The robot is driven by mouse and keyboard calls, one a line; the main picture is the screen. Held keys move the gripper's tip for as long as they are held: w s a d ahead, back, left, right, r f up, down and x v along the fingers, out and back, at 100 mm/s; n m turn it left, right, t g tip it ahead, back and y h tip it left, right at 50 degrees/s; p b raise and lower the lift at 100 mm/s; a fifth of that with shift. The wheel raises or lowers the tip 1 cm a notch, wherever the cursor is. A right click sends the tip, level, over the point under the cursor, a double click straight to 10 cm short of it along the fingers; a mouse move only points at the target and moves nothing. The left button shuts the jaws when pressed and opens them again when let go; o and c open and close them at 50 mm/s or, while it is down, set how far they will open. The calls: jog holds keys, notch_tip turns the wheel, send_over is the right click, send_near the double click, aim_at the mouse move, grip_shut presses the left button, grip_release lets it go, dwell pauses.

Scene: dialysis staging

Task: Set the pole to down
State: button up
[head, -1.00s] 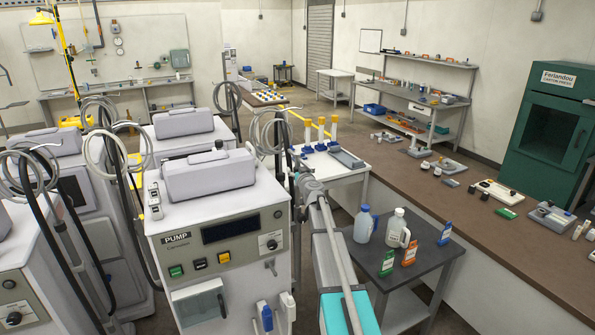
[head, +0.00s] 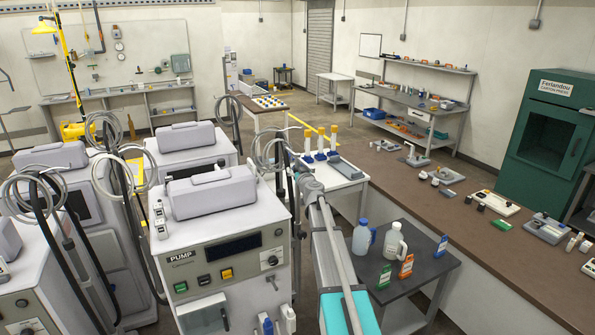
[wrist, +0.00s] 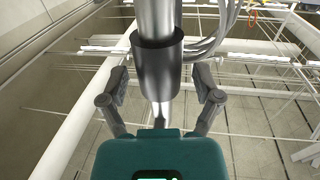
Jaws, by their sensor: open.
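In the wrist view, a grey metal pole (wrist: 158,18) with a dark collar (wrist: 157,66) runs down the middle. My gripper (wrist: 161,92) is open, with one finger on each side of the collar and a visible gap at both. The lower part of the pole is partly hidden by the gripper body. In the head view, the pump machine (head: 228,276) stands just left of my arm, with coiled tubing at its back right corner. My gripper is too small and cluttered there to make out.
A dark side table (head: 425,262) with bottles and small boxes stands right of my arm. A long brown counter (head: 480,235) runs along the right. More grey machines (head: 68,182) crowd the left. A white table (head: 345,172) with yellow-topped items stands beyond my arm.

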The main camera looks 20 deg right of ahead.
aim_at(298, 155)
jog(key=shift+r+p, duration=3.85)
jog(key=shift+r, duration=0.35)
jog(key=s+a, duration=0.1)
jog(key=s, duration=0.9)
jog(key=shift+s+a, duration=0.15)
jog(key=shift+s, duration=0.25)
jog(key=shift+f, duration=0.15)
jog(key=s+f+b, duration=0.1)
jog(key=s+b, duration=0.1)
jog(key=s, duration=0.1)
jog(key=shift+a+f, duration=0.15)
jog(key=shift+f, duration=0.2)
jog(key=shift+w, duration=0.15)
jog(key=w, duration=0.4)
jog(key=w+d, duration=0.1)
jog(key=w, duration=0.8)
jog(key=shift+w+d, duration=0.25)
jog(key=shift+d, duration=0.05)
jog(key=shift+c, duration=0.2)
grip_shut()
